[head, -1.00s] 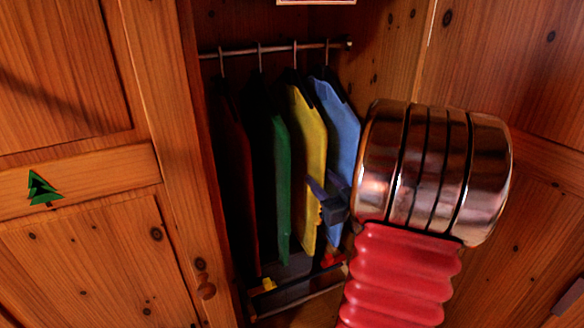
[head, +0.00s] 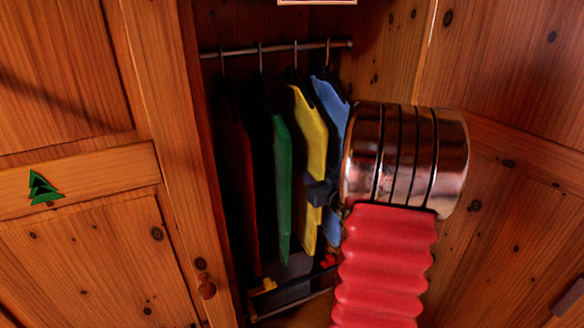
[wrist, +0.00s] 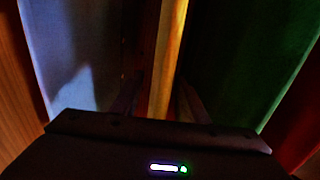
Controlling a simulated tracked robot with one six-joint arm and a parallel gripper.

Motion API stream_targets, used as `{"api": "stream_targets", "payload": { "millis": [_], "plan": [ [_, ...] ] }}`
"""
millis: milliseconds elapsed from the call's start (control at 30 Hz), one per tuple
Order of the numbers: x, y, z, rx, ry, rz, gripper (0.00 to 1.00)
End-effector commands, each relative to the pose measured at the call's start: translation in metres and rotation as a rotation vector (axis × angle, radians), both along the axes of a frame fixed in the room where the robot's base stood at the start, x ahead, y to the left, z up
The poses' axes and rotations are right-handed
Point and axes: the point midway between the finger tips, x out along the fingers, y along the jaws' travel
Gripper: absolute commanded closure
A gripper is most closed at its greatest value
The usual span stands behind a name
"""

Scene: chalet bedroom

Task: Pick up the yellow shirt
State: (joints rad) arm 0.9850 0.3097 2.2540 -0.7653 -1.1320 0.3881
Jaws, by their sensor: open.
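The yellow shirt (head: 312,135) hangs on a hanger from the wardrobe rail, between the green shirt (head: 282,190) and the blue shirt (head: 332,105). My gripper (head: 312,188) is at the yellow shirt's lower right part, in front of the blue shirt in the head view. In the wrist view my gripper (wrist: 160,98) has its two dark fingers apart. The yellow shirt (wrist: 168,45) shows there as a narrow upright strip between the finger lines, edge on. Whether the fingers touch the cloth cannot be told.
A red shirt (head: 240,190) hangs left of the green one. The rail (head: 230,52) runs above. A lower bar (head: 290,305) and small yellow and red items lie at the bottom. Wooden walls and a door (head: 75,230) close in both sides.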

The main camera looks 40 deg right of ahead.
Motion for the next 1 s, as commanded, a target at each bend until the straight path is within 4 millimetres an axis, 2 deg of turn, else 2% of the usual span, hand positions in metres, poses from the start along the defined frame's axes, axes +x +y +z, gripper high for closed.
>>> {"api": "stream_targets", "payload": {
  "millis": [100, 200, 700, 1000],
  "plan": [
    [0.013, -0.004, 0.000, 0.000, 0.001, 0.002, 0.59],
    [0.017, -0.005, 0.000, 0.000, 0.001, 0.000, 0.59],
    [0.016, -0.006, 0.000, 0.000, 0.001, -0.002, 0.59],
    [0.016, -0.006, 0.000, 0.000, 0.001, -0.002, 0.80]
  ]
}}
